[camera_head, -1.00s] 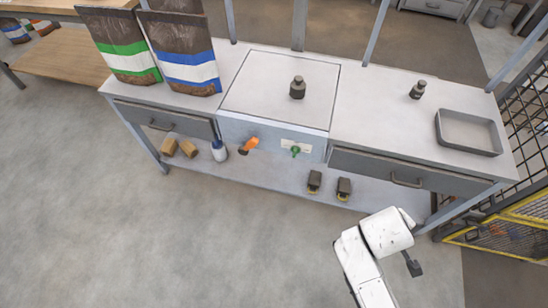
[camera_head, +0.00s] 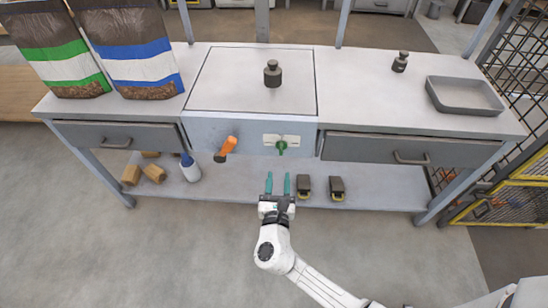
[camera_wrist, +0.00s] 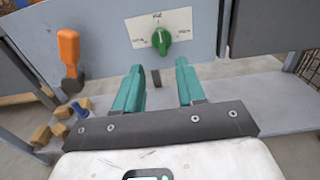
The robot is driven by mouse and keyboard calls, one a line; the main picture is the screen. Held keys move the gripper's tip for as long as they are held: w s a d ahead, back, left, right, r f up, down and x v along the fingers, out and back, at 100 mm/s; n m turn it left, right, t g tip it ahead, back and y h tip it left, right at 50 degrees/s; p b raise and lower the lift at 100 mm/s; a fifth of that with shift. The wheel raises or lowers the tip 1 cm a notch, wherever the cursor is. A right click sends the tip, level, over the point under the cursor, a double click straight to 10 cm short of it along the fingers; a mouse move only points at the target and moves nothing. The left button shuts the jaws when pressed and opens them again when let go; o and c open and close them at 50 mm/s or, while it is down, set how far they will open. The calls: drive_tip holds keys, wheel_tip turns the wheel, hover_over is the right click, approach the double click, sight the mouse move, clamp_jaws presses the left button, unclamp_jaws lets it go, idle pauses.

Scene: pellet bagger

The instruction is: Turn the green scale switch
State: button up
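The green scale switch (camera_head: 281,147) is a small knob on a white label plate on the front panel of the scale (camera_head: 200,132). In the wrist view the green knob (camera_wrist: 161,40) shows a pale pointer line, with label marks at left, top and right. My gripper (camera_head: 278,176) has two teal fingers, apart and empty, just below and in front of the knob. In the wrist view the fingers (camera_wrist: 160,77) point toward the panel, with the knob beyond and above the gap between them. They do not appear to touch the knob.
Drawers flank the panel, the right one with a handle (camera_head: 411,158). A dark weight (camera_head: 272,74) stands on the scale. The floor in front is clear.

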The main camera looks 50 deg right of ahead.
sight(281, 151)
drive_tip(key=b+x, duration=0.1)
drive_tip(key=x, duration=0.8)
drive_tip(key=shift+w+d, duration=0.15)
drive_tip(key=shift+d, duration=0.25)
drive_tip(key=shift+c, duration=0.2)
clamp_jaws()
